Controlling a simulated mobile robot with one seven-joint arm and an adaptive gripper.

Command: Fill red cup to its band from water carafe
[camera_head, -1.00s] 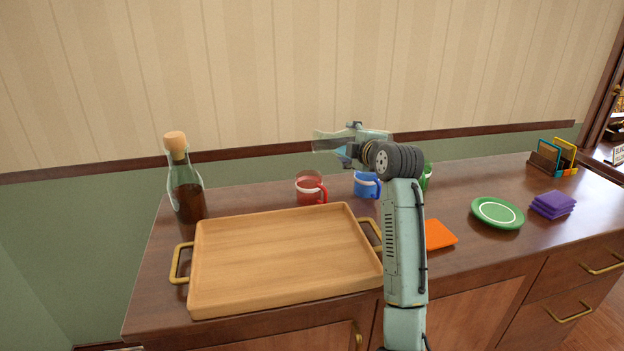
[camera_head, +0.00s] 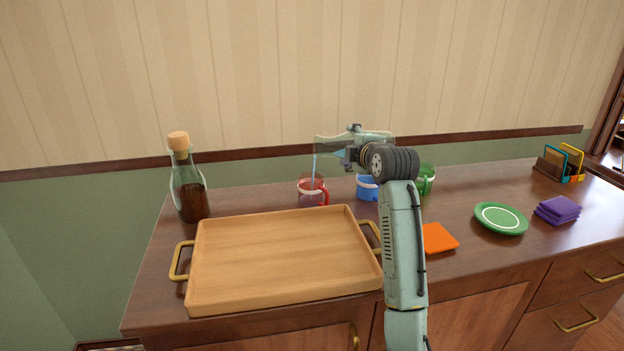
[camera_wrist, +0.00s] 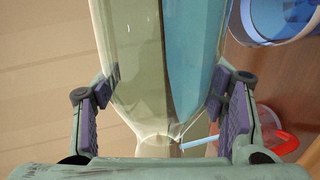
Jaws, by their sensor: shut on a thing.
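My gripper (camera_wrist: 165,95) is shut on the clear water carafe (camera_wrist: 135,50), with a finger pad on each side of it. In the head view the carafe (camera_head: 328,145) is tipped onto its side, mouth to the left, above the red cup (camera_head: 312,185). A thin blue stream of water (camera_head: 314,168) runs from its mouth down into the red cup. The red cup also shows in the wrist view (camera_wrist: 283,143), at the lower right and partly hidden by a finger. The cup's band and its water level are too small to read.
A blue cup (camera_head: 367,188) and a green cup (camera_head: 427,178) stand right of the red cup, partly behind my arm. A wooden tray (camera_head: 285,255) lies in front. A corked bottle (camera_head: 188,190) stands left. An orange napkin (camera_head: 439,238), green plate (camera_head: 500,217) and purple napkins (camera_head: 557,209) lie right.

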